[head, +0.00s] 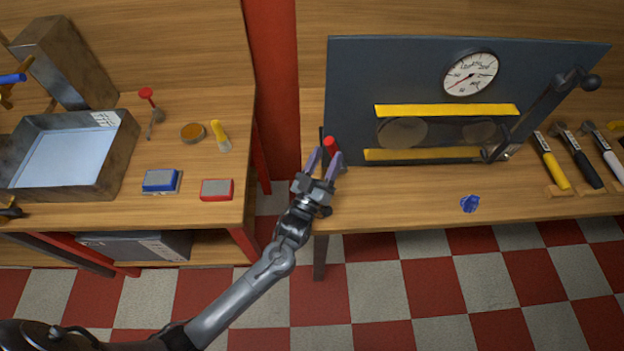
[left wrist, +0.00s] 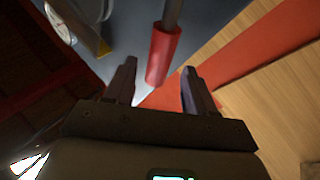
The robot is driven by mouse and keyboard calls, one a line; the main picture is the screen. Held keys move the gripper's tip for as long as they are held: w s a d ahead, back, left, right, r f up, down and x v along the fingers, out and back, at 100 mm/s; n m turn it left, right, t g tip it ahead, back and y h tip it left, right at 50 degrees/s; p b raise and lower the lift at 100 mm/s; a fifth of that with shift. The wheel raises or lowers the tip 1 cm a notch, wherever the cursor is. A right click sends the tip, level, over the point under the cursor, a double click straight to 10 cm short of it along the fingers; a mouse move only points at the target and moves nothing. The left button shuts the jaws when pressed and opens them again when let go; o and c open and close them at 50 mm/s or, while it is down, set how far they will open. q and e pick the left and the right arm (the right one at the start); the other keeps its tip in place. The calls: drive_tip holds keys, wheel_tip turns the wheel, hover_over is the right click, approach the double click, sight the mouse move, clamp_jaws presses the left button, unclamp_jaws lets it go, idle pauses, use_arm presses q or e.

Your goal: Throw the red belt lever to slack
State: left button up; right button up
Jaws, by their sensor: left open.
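The red belt lever (head: 331,147) stands at the lower left edge of the dark upright panel (head: 350,85). In the left wrist view the lever's red grip (left wrist: 163,55) hangs from a grey rod (left wrist: 173,12). My left gripper (head: 325,158) is open at the lever, its two purple-grey fingers to either side of the red grip in the head view. In the left wrist view, the grip's end lies just beyond and between the fingertips (left wrist: 158,80); I cannot tell if either finger touches it. My right gripper is not in view.
The panel carries a round gauge (head: 470,75), yellow guards (head: 447,110) and a crank (head: 540,112). A small blue part (head: 469,203) lies on the bench in front. Tools with yellow, black and white handles lie right. A metal tray (head: 112,165) sits on the left bench.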

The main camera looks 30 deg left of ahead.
use_arm(q)
drive_tip(key=s+p, duration=0.1)
drive_tip(key=s, duration=1.1)
drive_tip(key=shift+d, duration=0.35)
drive_tip(key=shift+s+f, duration=0.1)
drive_tip(key=s+a+f+m+g+h, duration=0.1)
drive_tip(key=s+f+m+g, duration=0.3)
drive_tip(key=s+g, duration=0.5)
drive_tip(key=s+a+f+m+g, duration=0.2)
drive_tip(key=s+f+g, duration=0.3)
drive_tip(key=s+g, duration=0.45)
wheel_tip(320, 180, up, 34)
drive_tip(key=p, duration=3.4)
drive_tip(key=shift+w, duration=0.25)
